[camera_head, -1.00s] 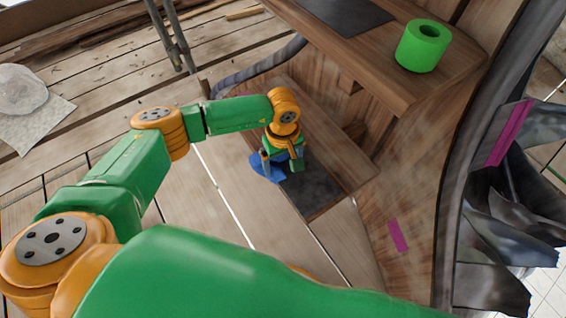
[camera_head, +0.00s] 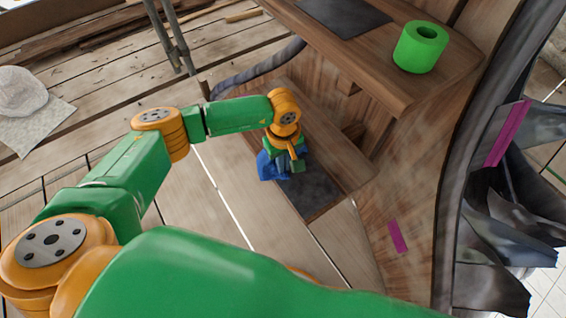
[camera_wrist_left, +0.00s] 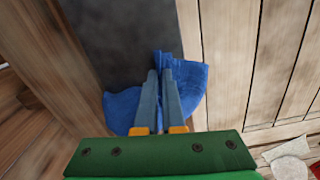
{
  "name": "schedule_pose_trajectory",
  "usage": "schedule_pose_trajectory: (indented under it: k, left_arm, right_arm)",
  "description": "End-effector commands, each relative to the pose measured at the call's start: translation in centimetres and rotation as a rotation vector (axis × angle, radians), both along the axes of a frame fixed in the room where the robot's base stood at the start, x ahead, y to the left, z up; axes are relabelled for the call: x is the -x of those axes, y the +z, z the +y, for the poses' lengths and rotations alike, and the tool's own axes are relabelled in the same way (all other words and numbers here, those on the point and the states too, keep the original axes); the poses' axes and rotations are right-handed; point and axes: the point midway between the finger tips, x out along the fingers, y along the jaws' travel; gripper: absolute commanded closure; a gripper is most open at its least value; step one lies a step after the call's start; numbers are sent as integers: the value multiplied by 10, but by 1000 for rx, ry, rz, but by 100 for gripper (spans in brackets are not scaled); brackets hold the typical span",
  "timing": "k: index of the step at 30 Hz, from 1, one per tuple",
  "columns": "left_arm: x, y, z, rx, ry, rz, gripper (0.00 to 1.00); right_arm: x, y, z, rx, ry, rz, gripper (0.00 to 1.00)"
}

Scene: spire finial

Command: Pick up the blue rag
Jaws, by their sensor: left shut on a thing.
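The blue rag (camera_head: 266,166) is at the lower wooden shelf, by the dark mat, in the head view. In the left wrist view the rag (camera_wrist_left: 190,85) is bunched up between and around the fingers of my left gripper (camera_wrist_left: 161,78). The fingers are nearly together, shut on the rag, and it spreads out on both sides of them. In the head view my left gripper (camera_head: 282,172) is partly hidden by its own wrist. I cannot tell whether the rag is clear of the surface. My right gripper is not in view.
The dark mat (camera_head: 312,192) lies on the lower shelf (camera_head: 345,178). A green roll-shaped cylinder (camera_head: 420,46) stands on the upper wooden ledge, beside another dark mat (camera_head: 345,14). A curved wooden wall (camera_head: 415,190) rises on the right. Plank floor lies open on the left.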

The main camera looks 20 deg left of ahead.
Motion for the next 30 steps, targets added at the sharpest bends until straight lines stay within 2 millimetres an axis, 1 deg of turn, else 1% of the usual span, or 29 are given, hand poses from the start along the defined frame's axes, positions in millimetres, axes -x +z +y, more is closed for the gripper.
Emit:
schedule_pose_trajectory:
  k: [2, 5, 6, 9, 15, 18, 20, 22, 26, 28, 29, 30]
  left_arm:
    - [2, -3, 2, -5, 1, 8, 100]
    - [2, -3, 2, -6, 1, 8, 100]
    - [2, 16, 2, -7, 0, 8, 100]
    - [2, 44, 2, -6, 1, 7, 100]
    - [2, 99, 2, -5, 1, 6, 100]
    - [2, 122, 1, -4, 0, 4, 100]
    - [2, 124, 1, -4, 0, 6, 100]
    - [2, 120, 1, -4, 1, 7, 100]
    - [2, 119, 1, -4, 1, 6, 100]
    - [2, 126, 1, -4, 1, 6, 100]
    - [2, 132, 1, -4, 1, 5, 100]
    - [1, 143, 1, -4, 1, 4, 100]
  right_arm:
    - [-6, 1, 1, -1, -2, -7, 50]
    - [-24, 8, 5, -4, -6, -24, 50]
    - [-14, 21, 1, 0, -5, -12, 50]
    - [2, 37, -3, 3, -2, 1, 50]
    - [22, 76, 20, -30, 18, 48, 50]
    - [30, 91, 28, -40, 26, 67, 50]
    - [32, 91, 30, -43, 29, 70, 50]
    - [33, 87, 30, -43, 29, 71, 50]
    - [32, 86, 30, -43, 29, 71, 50]
    - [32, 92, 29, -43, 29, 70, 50]
    - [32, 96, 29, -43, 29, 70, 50]
    - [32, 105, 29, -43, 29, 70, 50]
